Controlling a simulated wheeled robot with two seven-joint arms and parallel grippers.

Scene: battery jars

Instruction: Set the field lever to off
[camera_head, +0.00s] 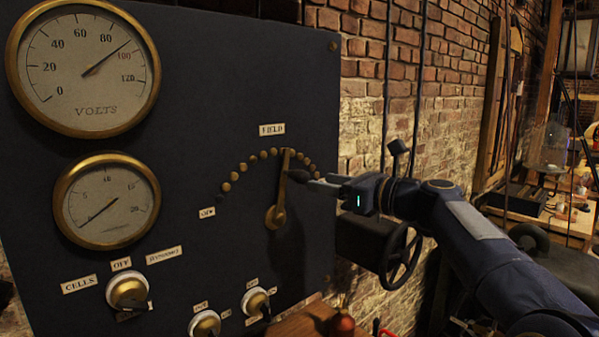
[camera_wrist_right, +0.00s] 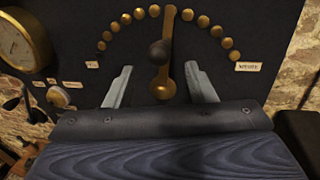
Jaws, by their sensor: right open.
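The field lever (camera_head: 280,190) is a brass arm on the dark panel, under the FIELD label (camera_head: 272,129). It points nearly straight up from its round pivot, along an arc of brass studs (camera_head: 235,176). A small label, apparently OFF (camera_head: 207,212), sits at the arc's lower left end. My right gripper (camera_head: 318,184) is at the lever from the right. In the wrist view its open fingers (camera_wrist_right: 158,68) stand on either side of the lever (camera_wrist_right: 165,70) and its dark knob (camera_wrist_right: 158,53), with gaps on both sides. My left gripper is out of view.
Two brass-rimmed gauges (camera_head: 84,68) are on the panel's left. Rotary switches (camera_head: 127,291) line its lower part. A dark handwheel (camera_head: 401,257) stands right of the panel, below my right arm. A brick wall (camera_head: 450,80) is behind; a workbench (camera_head: 540,215) is far right.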

